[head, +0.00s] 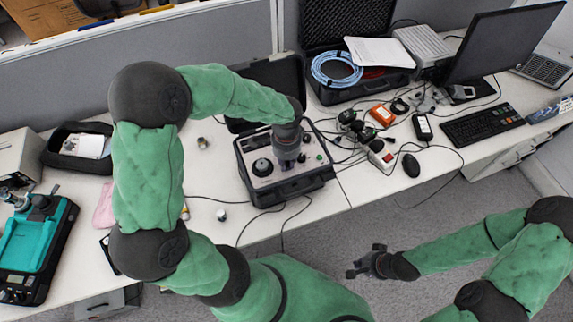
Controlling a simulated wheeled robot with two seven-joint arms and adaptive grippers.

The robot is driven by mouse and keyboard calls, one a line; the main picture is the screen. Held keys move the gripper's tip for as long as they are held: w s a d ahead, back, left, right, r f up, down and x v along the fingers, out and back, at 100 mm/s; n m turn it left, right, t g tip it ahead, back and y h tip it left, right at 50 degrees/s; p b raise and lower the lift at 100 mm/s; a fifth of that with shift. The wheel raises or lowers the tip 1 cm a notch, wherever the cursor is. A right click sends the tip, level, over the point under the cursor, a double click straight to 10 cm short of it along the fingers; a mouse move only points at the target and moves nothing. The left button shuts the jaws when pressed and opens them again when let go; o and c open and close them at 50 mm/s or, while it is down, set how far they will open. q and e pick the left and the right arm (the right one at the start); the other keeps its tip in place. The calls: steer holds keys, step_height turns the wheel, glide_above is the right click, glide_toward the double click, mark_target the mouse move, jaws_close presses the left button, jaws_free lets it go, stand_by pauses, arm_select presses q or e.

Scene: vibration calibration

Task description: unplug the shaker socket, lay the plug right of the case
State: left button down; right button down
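The case (262,190) is a black box with a light grey panel, its lid (270,82) open behind it. Thin black cables (246,226) run from near the case over the table's front edge. My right gripper (362,261) is open and empty, in front of the table over the floor.
Right of the case lie cables, a white power strip (381,157), an orange device (382,115) and a mouse (411,165). A bare table patch (352,188) lies right of the case near the front edge. A small metal cylinder (221,214) stands left.

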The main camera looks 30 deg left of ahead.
arm_select(q)
steer(key=shift+n+b, duration=0.8)
steer(key=shift+n, duration=0.9)
steer(key=shift+n+b, duration=0.85)
steer(key=shift+n, duration=1.25)
steer(key=shift+n, duration=0.5)
steer(key=shift+n+b, duration=0.7)
steer(key=shift+n, duration=0.8)
steer(key=shift+n, duration=0.4)
steer(key=shift+n+b, duration=0.35)
steer(key=shift+n, duration=0.55)
steer(key=shift+n, duration=0.3)
